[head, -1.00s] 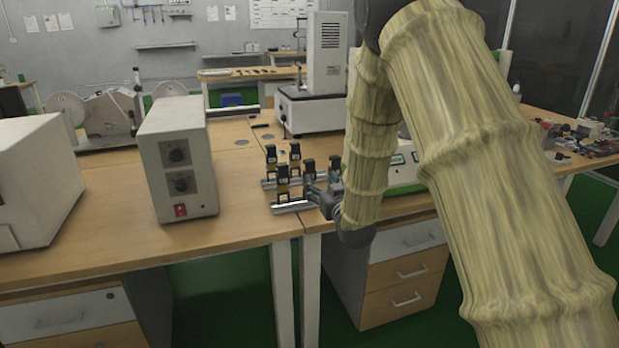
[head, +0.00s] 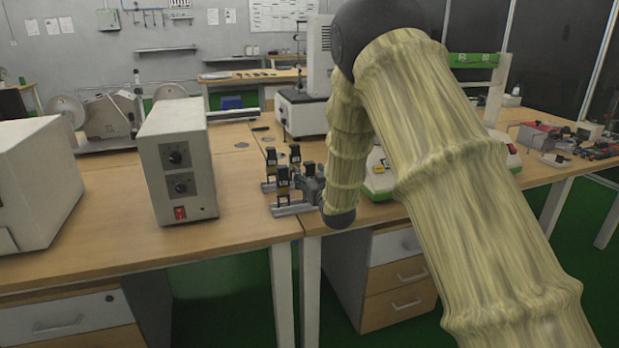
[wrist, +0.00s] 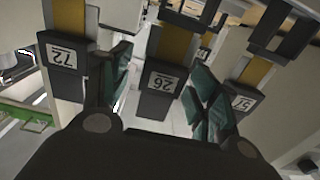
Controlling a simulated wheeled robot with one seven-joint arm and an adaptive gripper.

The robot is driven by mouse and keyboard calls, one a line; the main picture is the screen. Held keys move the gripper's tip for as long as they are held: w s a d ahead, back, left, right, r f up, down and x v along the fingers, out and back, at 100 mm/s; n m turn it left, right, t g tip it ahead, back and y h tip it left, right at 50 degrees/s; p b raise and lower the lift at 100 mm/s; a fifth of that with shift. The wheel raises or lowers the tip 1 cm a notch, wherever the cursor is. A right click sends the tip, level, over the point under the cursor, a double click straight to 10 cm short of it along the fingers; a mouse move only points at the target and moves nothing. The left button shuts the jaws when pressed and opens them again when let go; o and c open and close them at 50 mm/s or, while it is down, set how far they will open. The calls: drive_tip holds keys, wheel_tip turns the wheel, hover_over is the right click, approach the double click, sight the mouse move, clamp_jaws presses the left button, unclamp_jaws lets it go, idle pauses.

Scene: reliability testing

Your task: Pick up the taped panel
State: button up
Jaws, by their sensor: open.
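Several dark upright panels with yellow strips and white number labels stand in metal holders (head: 292,209) on the bench; one is the front panel (head: 283,183). In the wrist view, a panel whose label seems to read 26 (wrist: 157,97) is between the two teal-padded fingers of my gripper (wrist: 163,75). My gripper is open, with a finger on each side of this panel; I cannot tell whether either touches it. A panel labelled 72 (wrist: 68,70) is beyond the left finger, and another panel (wrist: 243,95) is beyond the right one. In the head view, my gripper (head: 306,184) is at the holders, partly hiding the panels.
A white control box (head: 178,165) stands left of the holders, and a larger white box (head: 38,185) is further left. A tall white machine (head: 305,112) stands behind. The bench top between the control box and holders is clear.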

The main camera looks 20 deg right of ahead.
sight(310, 165)
drive_tip(key=c, duration=1.1)
drive_tip(key=shift+c, duration=0.2)
drive_tip(key=shift+r, duration=1.6)
drive_tip(key=shift+s+r, duration=0.2)
drive_tip(key=shift+r, duration=0.1)
drive_tip(key=s+a, duration=0.2)
drive_tip(key=s, duration=0.5)
drive_tip(key=s+a+r, duration=0.1)
drive_tip(key=s+a, duration=0.2)
drive_tip(key=s, duration=0.4)
drive_tip(key=shift+s+a+r+p, duration=0.15)
drive_tip(key=shift+s+a+p, duration=0.1)
drive_tip(key=shift+s+p, duration=0.15)
